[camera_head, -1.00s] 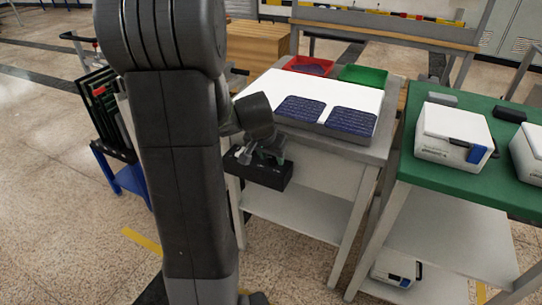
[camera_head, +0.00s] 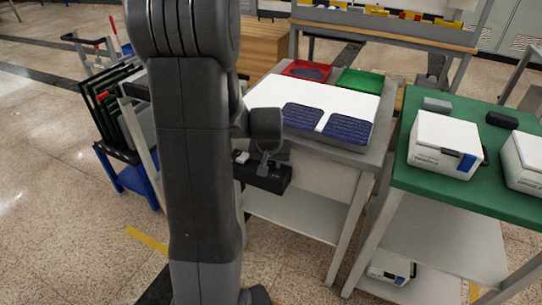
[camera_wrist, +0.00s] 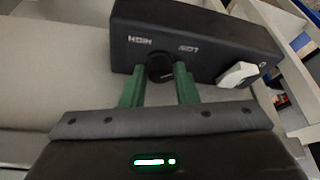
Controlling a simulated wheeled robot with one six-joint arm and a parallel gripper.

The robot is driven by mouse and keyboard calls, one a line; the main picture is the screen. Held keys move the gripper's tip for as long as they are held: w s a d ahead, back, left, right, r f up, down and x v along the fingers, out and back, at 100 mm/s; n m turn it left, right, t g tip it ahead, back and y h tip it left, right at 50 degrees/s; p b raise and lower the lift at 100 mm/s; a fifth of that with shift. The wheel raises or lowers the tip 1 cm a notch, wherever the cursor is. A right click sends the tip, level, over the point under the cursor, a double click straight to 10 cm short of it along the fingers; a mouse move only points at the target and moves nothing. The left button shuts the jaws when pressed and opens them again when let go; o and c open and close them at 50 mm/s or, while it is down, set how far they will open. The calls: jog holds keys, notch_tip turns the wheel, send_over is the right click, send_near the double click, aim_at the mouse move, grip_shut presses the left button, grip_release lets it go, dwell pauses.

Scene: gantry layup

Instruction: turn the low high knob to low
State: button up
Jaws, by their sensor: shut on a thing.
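The low high knob (camera_wrist: 160,69) is a round black knob on a black control box (camera_wrist: 222,32). The labels HIGH and LOW read upside down in the wrist view, HIGH on the left and LOW on the right. My gripper (camera_wrist: 158,80) has its two green fingers closed on either side of the knob. Which label the knob points to I cannot tell. In the head view the box (camera_head: 278,181) is on the front of the white-topped bench, with my gripper (camera_head: 266,168) at it. The knob is too small to make out there.
A white rocker switch (camera_wrist: 238,74) sits on the same box, right of the knob. The bench (camera_head: 372,160) carries dark blue panels, a red tray (camera_head: 306,70) and a green tray (camera_head: 361,79). A green-topped table (camera_head: 425,195) with white boxes stands to the right.

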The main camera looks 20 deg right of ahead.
jog(key=shift+n+p, duration=0.35)
jog(key=shift+n, duration=0.15)
jog(key=o, duration=1)
jog(key=p+v, duration=0.2)
jog(key=v, duration=1.1)
jog(key=shift+s+r, duration=0.25)
jog(key=shift+r, duration=0.05)
jog(key=shift+f, duration=0.1)
